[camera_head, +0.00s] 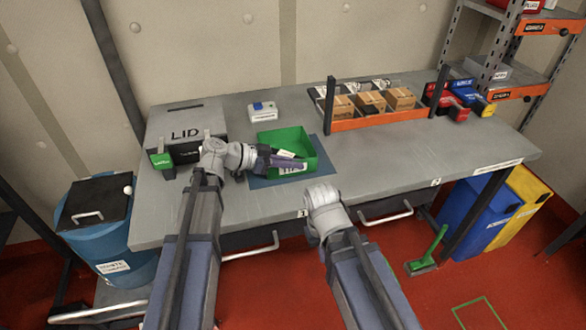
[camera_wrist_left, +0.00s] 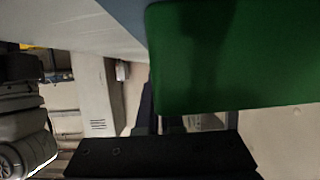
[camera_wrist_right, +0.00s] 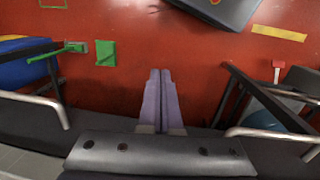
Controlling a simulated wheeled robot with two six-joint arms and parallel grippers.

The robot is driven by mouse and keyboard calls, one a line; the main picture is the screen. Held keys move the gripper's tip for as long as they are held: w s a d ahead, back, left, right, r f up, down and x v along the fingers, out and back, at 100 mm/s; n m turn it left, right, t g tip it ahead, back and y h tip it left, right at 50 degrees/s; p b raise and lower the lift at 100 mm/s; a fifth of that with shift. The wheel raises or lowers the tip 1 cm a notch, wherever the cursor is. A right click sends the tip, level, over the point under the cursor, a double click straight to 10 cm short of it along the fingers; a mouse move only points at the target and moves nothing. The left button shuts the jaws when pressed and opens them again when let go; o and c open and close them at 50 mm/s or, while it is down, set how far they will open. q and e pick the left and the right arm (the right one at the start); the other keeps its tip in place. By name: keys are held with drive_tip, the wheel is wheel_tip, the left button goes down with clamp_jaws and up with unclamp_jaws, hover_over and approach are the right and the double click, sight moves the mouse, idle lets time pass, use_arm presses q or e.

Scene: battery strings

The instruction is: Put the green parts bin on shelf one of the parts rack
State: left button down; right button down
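The parts rack (camera_head: 492,60) stands at the far right, with orange-fronted shelves. My right gripper (camera_wrist_right: 160,75) is shut and empty, pointing down over the red floor.
A grey LID box (camera_head: 186,120) stands left of the bin. A white device (camera_head: 263,112) is behind it. An orange-fronted tray (camera_head: 370,120) of cartons and red and blue bins (camera_head: 462,98) stand to the right. A blue drum (camera_head: 97,225) is at the left.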

use_arm(q)
drive_tip(key=shift+r, duration=0.15)
drive_tip(key=c, duration=1.5)
unclamp_jaws()
drive_tip(key=shift+f, duration=0.25)
drive_tip(key=o, duration=0.4)
drive_tip(key=shift+o, duration=0.2)
drive_tip(key=shift+r, duration=0.1)
drive_tip(key=shift+r, duration=0.2)
drive_tip(key=p+v, duration=0.4)
drive_tip(key=v, duration=0.6)
drive_tip(key=shift+a+r, duration=0.2)
drive_tip(key=shift+p+v, duration=0.35)
drive_tip(key=shift+v, duration=0.4)
drive_tip(key=shift+o, duration=0.4)
drive_tip(key=shift+s+f, duration=0.1)
drive_tip(key=shift+f, duration=0.05)
